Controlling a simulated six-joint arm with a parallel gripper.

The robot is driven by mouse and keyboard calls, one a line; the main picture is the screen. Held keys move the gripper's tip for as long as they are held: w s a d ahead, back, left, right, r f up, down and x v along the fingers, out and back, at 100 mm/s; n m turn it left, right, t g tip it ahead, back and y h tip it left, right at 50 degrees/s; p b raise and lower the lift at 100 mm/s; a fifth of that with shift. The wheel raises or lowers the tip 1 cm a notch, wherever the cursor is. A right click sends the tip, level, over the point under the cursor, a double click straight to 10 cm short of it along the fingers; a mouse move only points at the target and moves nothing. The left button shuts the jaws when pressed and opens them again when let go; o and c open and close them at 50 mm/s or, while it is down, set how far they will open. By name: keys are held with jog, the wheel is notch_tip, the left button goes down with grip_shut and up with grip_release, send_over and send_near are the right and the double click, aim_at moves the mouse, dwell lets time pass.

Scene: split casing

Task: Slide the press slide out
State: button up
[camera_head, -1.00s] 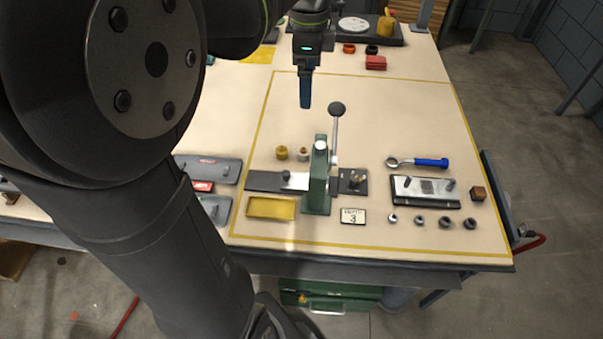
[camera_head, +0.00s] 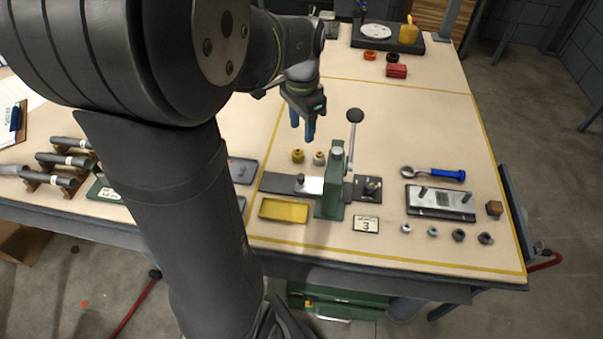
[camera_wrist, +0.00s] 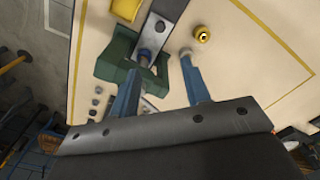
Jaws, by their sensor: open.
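The green press (camera_head: 331,196) stands upright on the table, with a lever ending in a black ball (camera_head: 355,115). The press slide, a silver plate with a small dark knob (camera_head: 311,185), lies on a dark rail to the left of the press post. In the wrist view the slide (camera_wrist: 152,36) is at the top, beside the green press body (camera_wrist: 118,62). My gripper (camera_head: 303,132) is open and empty, above and behind the slide. In the wrist view its two blue fingers (camera_wrist: 165,60) are spread apart; the left one overlaps the press body.
A gold cylinder (camera_head: 298,156) and a silver-topped one (camera_head: 319,158) stand behind the slide. A yellow tray (camera_head: 284,210) lies in front of the rail. A plate fixture (camera_head: 440,201), a blue-handled wrench (camera_head: 447,175) and several small rings are to the right.

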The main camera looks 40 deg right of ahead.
aim_at(301, 176)
notch_tip(301, 176, down, 18)
jog(key=shift+a, duration=0.1)
dwell(0.5)
grip_shut()
